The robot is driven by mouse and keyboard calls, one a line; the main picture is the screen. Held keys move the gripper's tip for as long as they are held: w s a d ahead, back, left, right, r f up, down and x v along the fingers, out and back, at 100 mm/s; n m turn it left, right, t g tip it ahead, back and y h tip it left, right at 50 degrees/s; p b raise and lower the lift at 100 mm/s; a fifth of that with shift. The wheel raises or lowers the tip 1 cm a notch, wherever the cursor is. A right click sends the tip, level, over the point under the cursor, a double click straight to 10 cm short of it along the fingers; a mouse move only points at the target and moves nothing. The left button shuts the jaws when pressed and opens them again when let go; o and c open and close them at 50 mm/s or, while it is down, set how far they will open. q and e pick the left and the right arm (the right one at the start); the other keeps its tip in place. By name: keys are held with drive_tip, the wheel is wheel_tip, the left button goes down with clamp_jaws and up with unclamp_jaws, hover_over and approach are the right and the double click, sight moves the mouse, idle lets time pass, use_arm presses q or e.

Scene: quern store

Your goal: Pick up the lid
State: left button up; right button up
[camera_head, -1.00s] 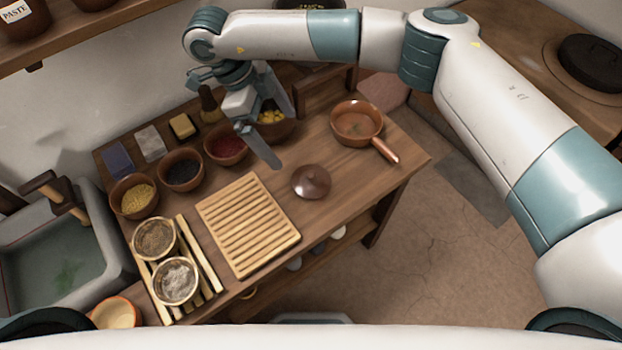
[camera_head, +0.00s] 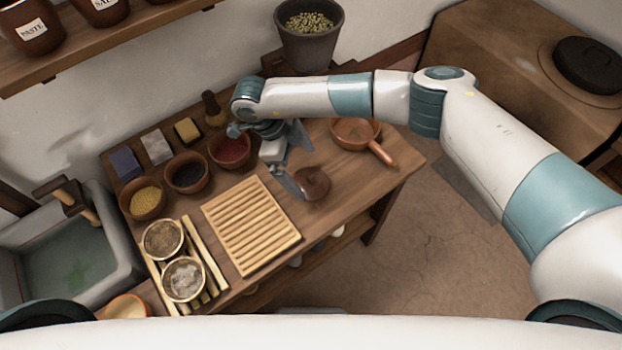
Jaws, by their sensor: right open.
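The lid (camera_head: 314,183) is a round, dark brown, shiny disc with a knob. It lies on the wooden table, right of the slatted wooden board. My right gripper (camera_head: 296,164) is open and low over the table at the lid's left and far side. One finger reaches down by the lid's left edge, and the other is above it, partly over the far side. Whether a finger touches the lid I cannot tell. My left gripper is not in view.
A copper pan (camera_head: 355,132) stands behind the lid, its handle pointing right and forward. The slatted board (camera_head: 250,226) lies left of the lid. Bowls of yellow (camera_head: 147,203), black (camera_head: 186,173) and red (camera_head: 231,150) contents stand farther left. The table's front right edge is clear.

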sight(310, 178)
drive_tip(key=shift+f, duration=0.25)
drive_tip(key=shift+s+d+f+p, duration=0.1)
drive_tip(key=shift+d+f+p, duration=0.35)
drive_tip(key=shift+p, duration=0.25)
drive_tip(key=p+x, duration=0.1)
drive_tip(key=x, duration=0.2)
drive_tip(key=shift+p, duration=0.3)
drive_tip(key=shift+d+f, duration=0.15)
drive_tip(key=shift+f, duration=0.35)
drive_tip(key=c, duration=1.2)
